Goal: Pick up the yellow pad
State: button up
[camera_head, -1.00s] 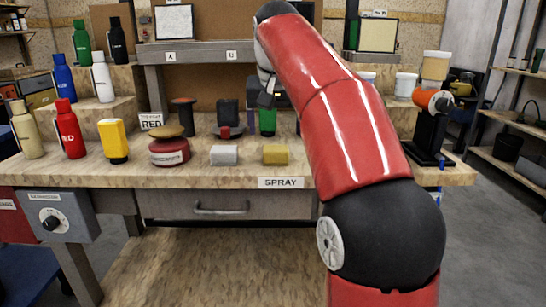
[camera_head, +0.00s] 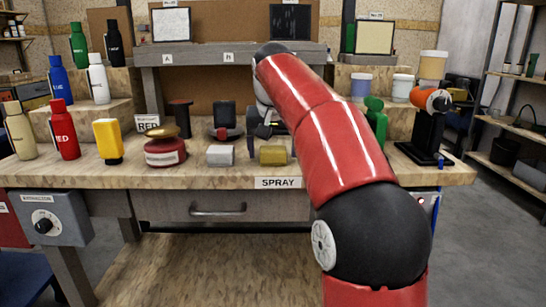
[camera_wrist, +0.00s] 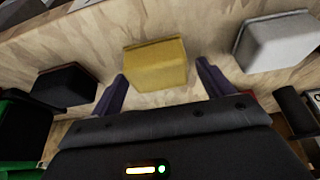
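The yellow pad (camera_head: 273,155) is a small block lying on the workbench near its front edge, just right of a whitish pad (camera_head: 220,155). My gripper (camera_head: 266,130) is low over the bench right behind the yellow pad, partly hidden by my arm. In the wrist view the yellow pad (camera_wrist: 155,66) lies between the lines of my two dark fingers (camera_wrist: 162,74). The fingers are spread, with visible gaps on both sides of the pad. The whitish pad (camera_wrist: 277,42) is to the right there.
A red round container (camera_head: 165,152) and a yellow bottle (camera_head: 108,140) stand left of the pads. A dark stand with a red part (camera_head: 224,122) is behind. A green spray bottle (camera_head: 376,118) is right of my arm. A dark block (camera_wrist: 64,86) lies left in the wrist view.

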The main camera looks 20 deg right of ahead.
jog(key=c, duration=1)
jog(key=shift+r, duration=0.1)
